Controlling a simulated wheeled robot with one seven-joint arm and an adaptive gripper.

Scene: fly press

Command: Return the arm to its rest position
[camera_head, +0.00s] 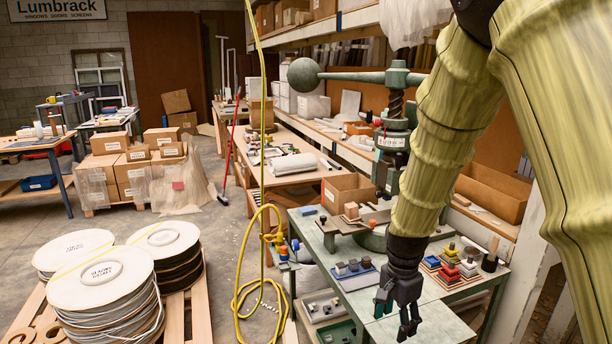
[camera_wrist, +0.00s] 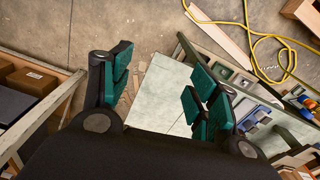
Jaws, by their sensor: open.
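My gripper (camera_head: 408,326) hangs at the end of my yellow-sleeved arm, pointing down over the near edge of the green worktable (camera_head: 340,243). In the wrist view the fingers of my gripper (camera_wrist: 160,95) are wide apart with green pads. Nothing is between them except a view of a pale panel (camera_wrist: 163,92) below. The green fly press (camera_head: 392,140) stands on the table behind my arm, which hides part of it.
A blue tray of small blocks (camera_head: 356,274) and coloured trays (camera_head: 455,268) lie on the table beside my arm. An open cardboard box (camera_head: 347,191) stands behind. A yellow hose (camera_head: 240,285) hangs to the left. Cable reels (camera_head: 104,282) stand on a pallet at left.

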